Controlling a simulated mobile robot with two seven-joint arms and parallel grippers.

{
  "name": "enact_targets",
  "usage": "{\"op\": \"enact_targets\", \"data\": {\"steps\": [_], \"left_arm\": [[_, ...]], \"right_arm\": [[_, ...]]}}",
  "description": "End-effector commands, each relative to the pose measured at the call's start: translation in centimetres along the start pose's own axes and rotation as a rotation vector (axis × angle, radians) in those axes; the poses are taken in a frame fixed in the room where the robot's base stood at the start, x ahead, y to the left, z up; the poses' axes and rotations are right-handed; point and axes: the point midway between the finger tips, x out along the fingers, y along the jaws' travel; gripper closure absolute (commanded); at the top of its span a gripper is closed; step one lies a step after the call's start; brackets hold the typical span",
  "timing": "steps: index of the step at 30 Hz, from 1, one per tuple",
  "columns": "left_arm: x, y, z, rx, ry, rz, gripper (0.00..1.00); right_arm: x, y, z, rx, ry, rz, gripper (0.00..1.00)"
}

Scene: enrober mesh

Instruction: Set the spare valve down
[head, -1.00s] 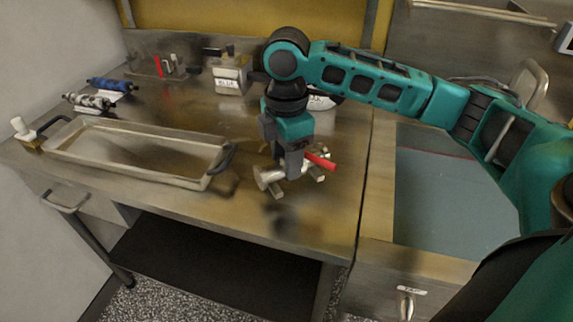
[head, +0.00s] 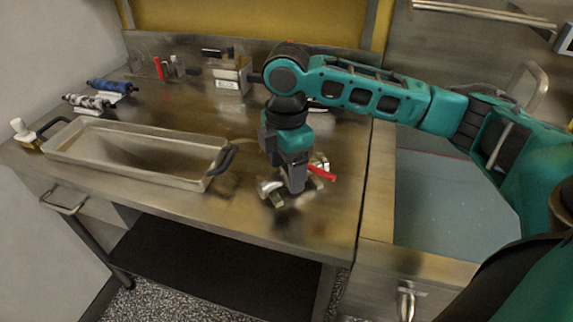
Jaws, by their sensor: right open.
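The spare valve (head: 321,173) has a silvery metal body and a red lever. It sits on the steel worktop (head: 235,215) near the front right. My right gripper (head: 295,188) points straight down over the valve's middle. Its jaws are open around or beside the valve body; I cannot tell whether they touch it. The gripper hides the middle of the valve, so its silver ends and the red lever show on either side. My left gripper is not in view.
A shallow metal tray (head: 68,160) with dark handles lies on the left. Two rollers, one blue (head: 110,85) and one patterned (head: 88,101), lie behind it. A labelled box (head: 228,83) stands at the back. Clear worktop lies between tray and valve.

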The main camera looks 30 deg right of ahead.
Motion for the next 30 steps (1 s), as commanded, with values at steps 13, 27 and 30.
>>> {"op": "enact_targets", "data": {"steps": [13,27,30], "left_arm": [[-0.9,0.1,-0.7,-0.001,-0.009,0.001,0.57],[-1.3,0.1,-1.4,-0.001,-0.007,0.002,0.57],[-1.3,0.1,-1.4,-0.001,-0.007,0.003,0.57]], "right_arm": [[-7.4,0.1,-0.1,0.0,0.001,0.005,0.28],[-12.3,0.0,0.0,0.001,0.001,-0.001,0.28],[-12.3,0.0,0.0,0.001,0.0,-0.001,0.28]]}}
